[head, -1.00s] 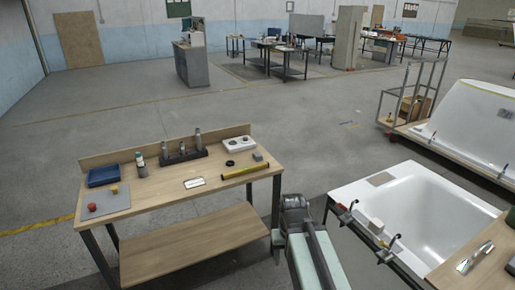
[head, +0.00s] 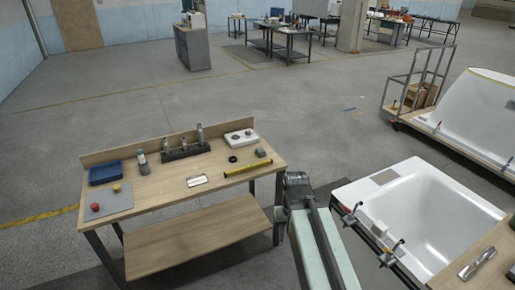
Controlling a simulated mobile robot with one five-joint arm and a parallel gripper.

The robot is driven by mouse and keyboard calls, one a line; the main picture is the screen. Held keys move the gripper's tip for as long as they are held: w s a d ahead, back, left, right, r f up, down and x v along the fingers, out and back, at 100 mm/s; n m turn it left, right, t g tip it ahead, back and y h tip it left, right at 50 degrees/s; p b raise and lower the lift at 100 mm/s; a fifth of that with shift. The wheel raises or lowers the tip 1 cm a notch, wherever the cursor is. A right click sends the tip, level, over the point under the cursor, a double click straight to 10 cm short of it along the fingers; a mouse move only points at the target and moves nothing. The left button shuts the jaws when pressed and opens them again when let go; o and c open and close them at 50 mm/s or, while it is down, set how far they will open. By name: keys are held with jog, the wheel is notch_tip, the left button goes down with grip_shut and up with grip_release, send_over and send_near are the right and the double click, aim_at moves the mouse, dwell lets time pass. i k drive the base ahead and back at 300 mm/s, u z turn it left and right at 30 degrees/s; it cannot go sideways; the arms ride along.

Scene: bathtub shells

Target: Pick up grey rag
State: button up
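No cloth is clearly recognisable as the grey rag. A small grey block (head: 261,153) sits at the bench's right end. I cannot tell which, if any, is the rag. My arm rises from the bottom between bench and tub; its gripper fingers are not visible.
The bench holds a blue bin (head: 105,173), a bottle (head: 141,162), a dark holder (head: 186,150), a white device (head: 241,138) and a yellow bar (head: 240,172). Clamps (head: 350,214) grip the tub's left edge. Floor beyond the bench is clear.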

aim_at(260, 151)
jog(key=i, duration=2.45)
jog(key=u, duration=1.9)
